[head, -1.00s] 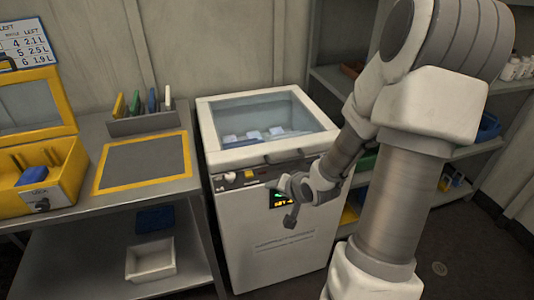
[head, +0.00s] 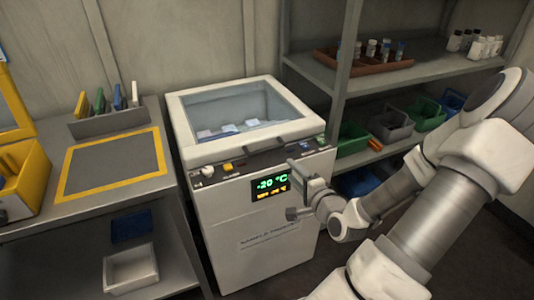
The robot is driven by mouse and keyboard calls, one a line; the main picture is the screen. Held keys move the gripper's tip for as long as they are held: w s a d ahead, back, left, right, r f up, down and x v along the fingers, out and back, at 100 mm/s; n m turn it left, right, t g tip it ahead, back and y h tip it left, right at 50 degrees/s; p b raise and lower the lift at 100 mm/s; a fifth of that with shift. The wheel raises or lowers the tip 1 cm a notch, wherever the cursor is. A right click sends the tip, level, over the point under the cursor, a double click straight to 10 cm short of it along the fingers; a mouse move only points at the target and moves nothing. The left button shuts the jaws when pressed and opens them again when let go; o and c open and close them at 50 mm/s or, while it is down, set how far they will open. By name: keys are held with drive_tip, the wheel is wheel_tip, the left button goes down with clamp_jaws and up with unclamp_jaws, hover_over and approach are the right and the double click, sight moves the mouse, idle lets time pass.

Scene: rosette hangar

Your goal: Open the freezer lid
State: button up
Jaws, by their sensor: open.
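The white freezer (head: 262,235) stands in the middle of the head view. Its lid (head: 185,125), a glass pane in a white frame, lies shut on top. Blue-and-white things show through the glass. A dark bar handle (head: 243,150) runs along the lid's front edge. The front panel carries a lit display (head: 270,185) reading -20 °C. My gripper (head: 294,192) is open and empty, in front of the freezer's right front, lower in the picture than the handle and apart from it. Its jaws point left and partly overlap the panel's right side.
A bench (head: 150,182) with a yellow-edged mat (head: 68,190) and a rack of coloured pieces (head: 108,122) stands at left. A shelf unit (head: 425,72) with a brown tray (head: 338,68) and several bins is at right. A white bin (head: 130,268) sits on the bench's lower shelf.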

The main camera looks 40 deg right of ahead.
sight(268, 148)
drive_tip(key=b+x, duration=1.1)
drive_tip(key=x, duration=0.4)
drive_tip(key=shift+w+a+f, duration=0.1)
drive_tip(key=shift+w+f, duration=0.05)
drive_tip(key=shift+f, duration=0.05)
drive_tip(key=shift+b+x, duration=0.45)
drive_tip(key=shift+x, duration=0.3)
drive_tip(key=shift+r, duration=0.1)
clamp_jaws()
idle(0.5)
